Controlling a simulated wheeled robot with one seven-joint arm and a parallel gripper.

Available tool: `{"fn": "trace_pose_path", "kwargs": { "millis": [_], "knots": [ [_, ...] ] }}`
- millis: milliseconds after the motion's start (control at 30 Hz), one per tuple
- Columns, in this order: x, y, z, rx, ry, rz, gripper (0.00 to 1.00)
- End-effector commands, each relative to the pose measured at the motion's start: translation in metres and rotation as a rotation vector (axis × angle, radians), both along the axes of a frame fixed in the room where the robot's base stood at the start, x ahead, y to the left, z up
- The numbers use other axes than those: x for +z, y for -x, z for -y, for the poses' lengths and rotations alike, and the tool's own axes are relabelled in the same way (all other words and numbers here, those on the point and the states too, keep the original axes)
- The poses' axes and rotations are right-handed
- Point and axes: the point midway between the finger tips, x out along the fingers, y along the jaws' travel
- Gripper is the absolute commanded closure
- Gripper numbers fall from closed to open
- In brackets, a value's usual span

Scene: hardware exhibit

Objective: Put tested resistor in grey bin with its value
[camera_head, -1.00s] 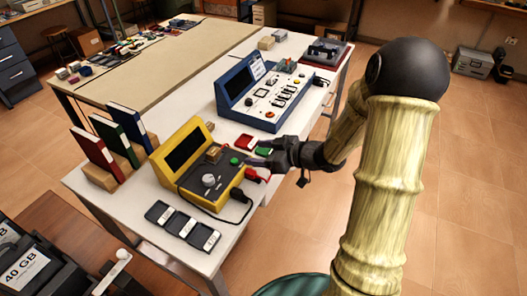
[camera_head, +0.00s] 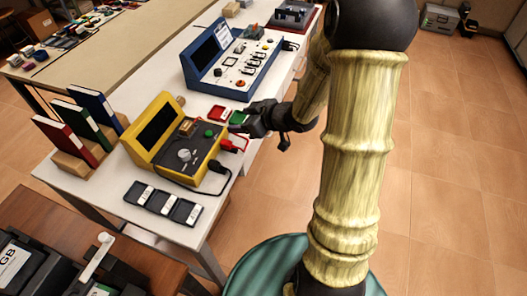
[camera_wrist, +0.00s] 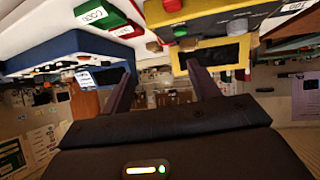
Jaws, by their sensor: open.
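My gripper (camera_head: 243,121) is open over the green bin at the yellow tester's back right corner; its open fingers (camera_wrist: 160,70) show nothing between them. The yellow tester (camera_head: 214,178) has a dark screen, a grey knob and a green button. Three small dark grey bins (camera_head: 163,201) with white labels stand in a row in front of it; their values are too small to read. I cannot make out a resistor in either view. A small tan part (camera_head: 187,127) sits on the tester's top; I cannot tell what it holds.
A red bin (camera_head: 216,113) and a green bin (camera_wrist: 118,17), labelled "GOOD", lie between the tester and a blue instrument (camera_head: 205,82). Binders (camera_head: 66,128) stand at the left.

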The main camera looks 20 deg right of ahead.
Motion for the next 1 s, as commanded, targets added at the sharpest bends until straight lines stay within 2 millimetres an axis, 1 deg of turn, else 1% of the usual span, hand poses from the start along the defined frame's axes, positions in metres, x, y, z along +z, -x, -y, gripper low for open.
{"fn": "trace_pose_path", "kwargs": {
  "millis": [67,167,267,333,367,400,467,500,600,633,700,767,967,1000],
  "knots": [
    [0.001,0.003,0.011,-0.109,0.087,-0.047,0.39],
    [0.001,0.015,0.028,-0.255,0.176,-0.130,0.39],
    [0.001,0.038,0.040,-0.388,0.237,-0.236,0.39],
    [0.001,0.059,0.045,-0.472,0.262,-0.320,0.39],
    [0.001,0.069,0.046,-0.506,0.267,-0.359,0.39],
    [0.002,0.084,0.046,-0.546,0.273,-0.412,0.39],
    [0.002,0.107,0.045,-0.601,0.269,-0.500,0.39],
    [0.002,0.122,0.042,-0.630,0.262,-0.557,0.39],
    [0.003,0.154,0.032,-0.677,0.235,-0.677,0.39],
    [0.003,0.161,0.030,-0.686,0.228,-0.704,0.39],
    [0.003,0.172,0.026,-0.699,0.214,-0.749,0.39],
    [0.003,0.176,0.025,-0.702,0.209,-0.766,0.39],
    [0.003,0.176,0.025,-0.703,0.209,-0.769,0.39],
    [0.003,0.176,0.025,-0.703,0.209,-0.768,0.35]
  ]
}}
